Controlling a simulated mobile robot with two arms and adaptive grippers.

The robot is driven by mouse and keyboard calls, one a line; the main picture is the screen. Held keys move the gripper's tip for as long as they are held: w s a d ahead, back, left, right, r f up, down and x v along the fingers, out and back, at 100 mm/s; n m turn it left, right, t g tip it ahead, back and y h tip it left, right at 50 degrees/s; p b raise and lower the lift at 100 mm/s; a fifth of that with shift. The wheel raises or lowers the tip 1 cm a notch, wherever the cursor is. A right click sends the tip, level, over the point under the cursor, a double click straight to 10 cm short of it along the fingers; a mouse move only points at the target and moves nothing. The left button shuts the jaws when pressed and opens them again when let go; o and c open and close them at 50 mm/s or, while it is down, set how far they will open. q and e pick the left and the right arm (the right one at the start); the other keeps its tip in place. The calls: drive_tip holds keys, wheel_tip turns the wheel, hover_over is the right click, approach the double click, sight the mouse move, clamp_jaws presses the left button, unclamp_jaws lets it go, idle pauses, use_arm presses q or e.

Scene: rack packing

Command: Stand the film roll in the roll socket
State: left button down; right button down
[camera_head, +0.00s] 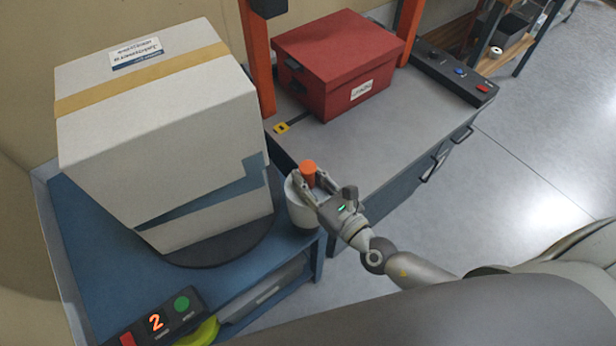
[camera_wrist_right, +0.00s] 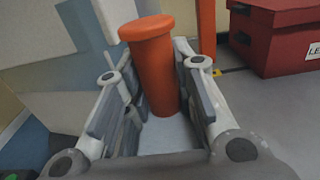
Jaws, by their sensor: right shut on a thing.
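The film roll is a pale, wide cylinder (camera_head: 301,212) with an orange handle (camera_head: 309,172) on top. It is roughly upright at the right corner of the blue table, beside the large box. I cannot tell if its base touches anything. My right gripper (camera_head: 312,181) is shut on the orange handle. In the right wrist view, the orange handle (camera_wrist_right: 154,75) stands between the two fingers, with the pale roll top (camera_wrist_right: 172,136) below. I cannot make out the roll socket; the roll or the box may hide it. My left gripper is not in view.
A large taped box (camera_head: 165,125) stands on a dark round turntable (camera_head: 235,246) on the blue table (camera_head: 95,255). A red lidded box (camera_head: 335,65) sits on the grey counter (camera_head: 365,145). An orange post (camera_head: 258,60) rises between them. A control panel (camera_head: 160,318) is at the front left.

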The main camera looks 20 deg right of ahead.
drive_tip(key=c, duration=1.1)
unclamp_jaws()
drive_tip(key=shift+f, duration=0.15)
drive_tip(key=v, duration=1.2)
